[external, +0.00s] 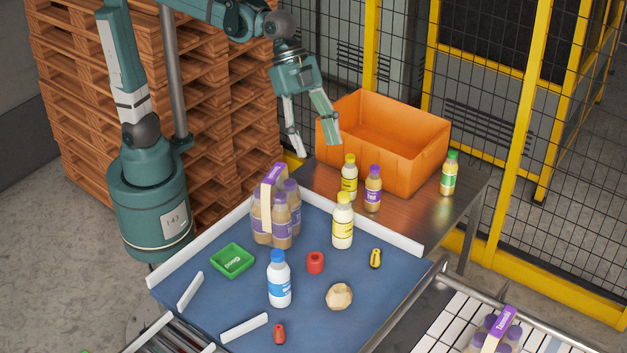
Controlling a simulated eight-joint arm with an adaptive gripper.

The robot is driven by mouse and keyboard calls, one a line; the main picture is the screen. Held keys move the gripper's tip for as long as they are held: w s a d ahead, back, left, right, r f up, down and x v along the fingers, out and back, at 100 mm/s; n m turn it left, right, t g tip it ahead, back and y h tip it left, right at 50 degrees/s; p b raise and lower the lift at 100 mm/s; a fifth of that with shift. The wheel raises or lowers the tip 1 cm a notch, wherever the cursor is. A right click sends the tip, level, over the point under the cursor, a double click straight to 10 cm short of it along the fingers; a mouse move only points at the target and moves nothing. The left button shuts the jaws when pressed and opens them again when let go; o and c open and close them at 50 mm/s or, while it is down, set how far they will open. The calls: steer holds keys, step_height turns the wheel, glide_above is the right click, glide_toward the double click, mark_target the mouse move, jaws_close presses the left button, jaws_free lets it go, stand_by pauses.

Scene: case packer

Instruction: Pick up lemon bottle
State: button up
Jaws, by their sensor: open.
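Two yellow-capped bottles with yellow labels look like lemon bottles. One lemon bottle (342,224) stands upright on the blue surface, near its back right side. The other yellow-capped bottle (349,178) stands upright on the brown table beyond, in front of the orange crate. My gripper (318,148) is open and empty, with its fingers pointing down. In the picture it is above and left of both bottles, near the crate's left side. It touches neither bottle.
A purple-capped bottle (373,189) stands close beside the farther yellow-capped one. The orange crate (370,154), a bottle pack (264,218), white rails (378,229) and a blue-capped bottle (279,280) are nearby. A green-capped bottle (449,174) stands right of the crate.

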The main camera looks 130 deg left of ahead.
steer(key=m+p, duration=0.1)
steer(key=p, duration=0.2)
glide_toward(339, 196)
step_height(339, 196, up, 3)
steer(key=w+a, duration=0.2)
step_height(339, 196, down, 12)
steer(key=shift+d, duration=0.25)
steer(key=shift+x, duration=1.15)
steer(key=shift+d+f, duration=0.1)
steer(key=shift+d, duration=0.05)
steer(key=shift+h, duration=0.3)
steer(key=shift+x, duration=2.5)
